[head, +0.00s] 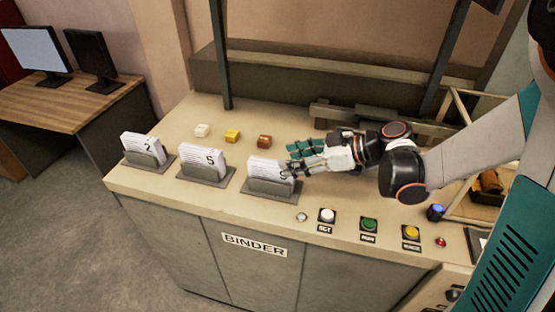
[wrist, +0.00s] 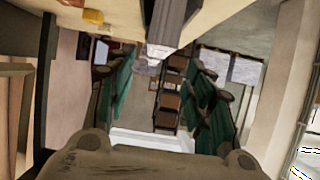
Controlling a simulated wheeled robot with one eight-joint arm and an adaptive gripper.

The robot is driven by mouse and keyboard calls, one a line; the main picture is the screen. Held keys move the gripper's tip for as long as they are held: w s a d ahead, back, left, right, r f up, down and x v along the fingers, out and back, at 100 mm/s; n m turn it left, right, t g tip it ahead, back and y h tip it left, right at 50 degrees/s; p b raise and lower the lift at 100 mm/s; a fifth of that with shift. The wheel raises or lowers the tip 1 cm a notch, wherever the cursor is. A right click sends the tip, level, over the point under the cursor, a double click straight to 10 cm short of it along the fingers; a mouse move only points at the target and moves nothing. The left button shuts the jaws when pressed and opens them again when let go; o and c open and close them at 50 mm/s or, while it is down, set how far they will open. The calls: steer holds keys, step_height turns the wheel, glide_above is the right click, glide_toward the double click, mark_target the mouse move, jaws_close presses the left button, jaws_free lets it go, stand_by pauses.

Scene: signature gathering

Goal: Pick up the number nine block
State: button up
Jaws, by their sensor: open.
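The number nine block (head: 266,169) is a white stack of sheets standing in a grey holder (head: 262,187), rightmost of three on the counter. Its number is partly covered by a finger, but it looks like a 9. My gripper (head: 292,164) is level, pointing left, with its teal and grey fingers at the right end of this block. I cannot tell if they touch it. In the wrist view my gripper (wrist: 155,62) has its teal fingers spread apart. A grey upright shape, probably the block in its holder (wrist: 170,22), shows at the top between them.
Similar stacks marked 2 (head: 140,148) and 5 (head: 203,161) stand in holders to the left. White (head: 202,130), yellow (head: 232,136) and brown (head: 264,141) small pieces lie behind. White (head: 327,215), green (head: 369,223) and yellow (head: 411,231) buttons line the front right edge.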

mark_target(274, 163)
steer(key=shift+f, duration=0.5)
steer(key=shift+w+a+f, duration=0.1)
steer(key=shift+a+f, duration=0.1)
steer(key=b+x, duration=0.1)
steer(key=x, duration=0.5)
steer(key=shift+w+a+b, duration=0.25)
steer(key=shift+a+b, duration=0.05)
steer(key=shift+b, duration=0.1)
steer(key=shift+c, duration=0.3)
jaws_close()
